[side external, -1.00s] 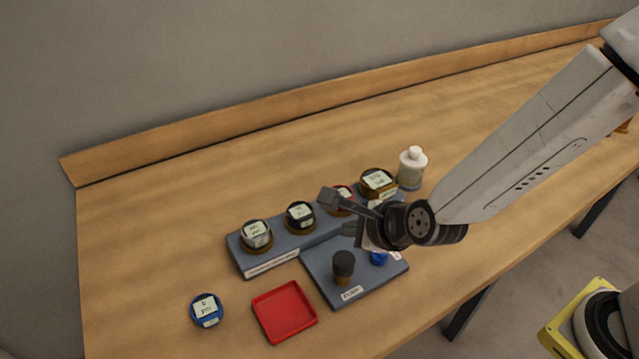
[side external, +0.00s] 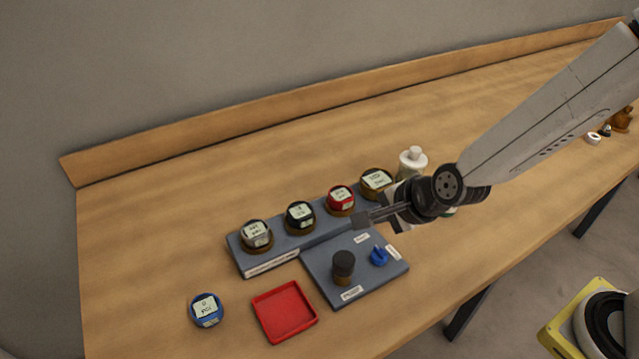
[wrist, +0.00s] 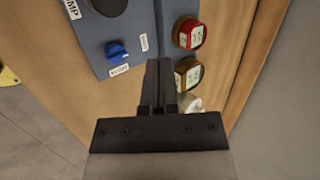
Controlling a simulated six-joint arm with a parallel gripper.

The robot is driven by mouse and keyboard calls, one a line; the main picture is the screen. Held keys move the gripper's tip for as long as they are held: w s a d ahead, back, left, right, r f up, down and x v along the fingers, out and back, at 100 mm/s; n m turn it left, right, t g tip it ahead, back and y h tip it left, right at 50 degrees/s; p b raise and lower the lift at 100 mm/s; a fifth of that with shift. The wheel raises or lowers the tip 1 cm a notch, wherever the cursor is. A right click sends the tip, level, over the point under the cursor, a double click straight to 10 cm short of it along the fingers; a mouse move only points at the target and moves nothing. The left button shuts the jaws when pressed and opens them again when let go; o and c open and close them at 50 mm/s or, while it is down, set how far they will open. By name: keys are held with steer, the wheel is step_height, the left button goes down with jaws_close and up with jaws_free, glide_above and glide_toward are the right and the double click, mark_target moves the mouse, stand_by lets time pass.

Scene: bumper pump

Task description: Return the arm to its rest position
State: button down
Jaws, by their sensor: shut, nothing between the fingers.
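My gripper (side external: 362,220) is shut and empty. In the side external view it hangs above the back right of the blue-grey panel (side external: 325,262), close to the rack of round labelled gauges. In the wrist view the closed fingers (wrist: 158,70) point over the rack, left of the red-rimmed gauge (wrist: 189,34). The arm reaches in from the upper right. The panel carries a black knob (side external: 343,265) and a blue knob (side external: 379,256), which also shows in the wrist view (wrist: 117,50).
The rack (side external: 236,255) holds several gauges beside the panel. A white bottle (side external: 412,160) stands behind my wrist. A red tray (side external: 285,310) and a blue round gauge (side external: 206,309) lie at the front left. The table's far left is clear.

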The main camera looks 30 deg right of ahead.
steer(key=s+d+n+g+h, duration=0.1)
steer(key=s+d+n+g, duration=0.1)
steer(key=d+n, duration=0.6)
steer(key=s+d+n+g+h, duration=0.1)
steer(key=s+d+n+g, duration=0.1)
steer(key=s+d+n, duration=0.3)
steer(key=d+n, duration=0.3)
steer(key=n, duration=0.1)
steer(key=shift+d+f+g, duration=0.15)
steer(key=shift+d+g, duration=0.05)
steer(key=shift+g, duration=0.1)
